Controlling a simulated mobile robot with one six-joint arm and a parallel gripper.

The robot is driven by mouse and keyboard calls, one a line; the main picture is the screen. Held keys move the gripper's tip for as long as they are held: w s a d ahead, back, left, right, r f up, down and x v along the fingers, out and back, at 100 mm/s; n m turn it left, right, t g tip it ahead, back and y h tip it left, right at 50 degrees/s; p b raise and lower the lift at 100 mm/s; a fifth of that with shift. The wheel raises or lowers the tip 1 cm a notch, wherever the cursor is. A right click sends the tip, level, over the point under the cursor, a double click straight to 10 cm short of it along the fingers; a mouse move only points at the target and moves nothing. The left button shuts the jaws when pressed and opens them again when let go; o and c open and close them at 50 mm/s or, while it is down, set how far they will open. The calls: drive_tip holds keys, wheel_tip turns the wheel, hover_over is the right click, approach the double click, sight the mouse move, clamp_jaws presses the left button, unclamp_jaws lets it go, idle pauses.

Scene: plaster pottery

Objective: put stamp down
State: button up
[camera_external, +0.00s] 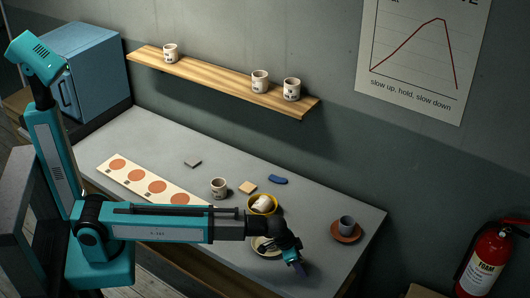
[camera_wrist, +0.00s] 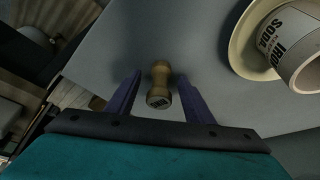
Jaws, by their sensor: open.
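The stamp (camera_wrist: 159,84) shows in the wrist view as a small wooden, waisted handle with a dark patterned end facing the camera. It lies between my gripper's two fingers, with grey space visible on either side of it. My gripper (camera_wrist: 160,98) is open. In the external view my gripper (camera_external: 301,268) points down near the front edge of the grey table (camera_external: 330,195). The stamp cannot be made out there. Whether the stamp touches the table is hard to tell.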

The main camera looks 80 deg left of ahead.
sight(300, 255)
clamp_jaws()
drive_tip(key=shift+r, duration=0.2)
idle(0.3)
drive_tip(key=shift+r+b, duration=0.75)
drive_tip(key=shift+r, duration=0.6)
drive_tip(key=shift+s+r, duration=0.2)
drive_tip(key=shift+s, duration=0.05)
drive_tip(key=s, duration=0.1)
drive_tip(key=s+b, duration=0.1)
drive_tip(key=s, duration=0.2)
drive_tip(key=shift+s+a+r+b, duration=0.15)
drive_tip(key=shift+s+a+b, duration=0.15)
drive_tip(key=shift+s, duration=0.1)
drive_tip(key=s+b, duration=0.2)
drive_tip(key=b, duration=0.1)
drive_tip(key=shift+s+a, duration=0.2)
drive_tip(key=shift+s, duration=0.2)
drive_tip(key=shift+w+b, duration=0.1)
drive_tip(key=shift+b, duration=0.8)
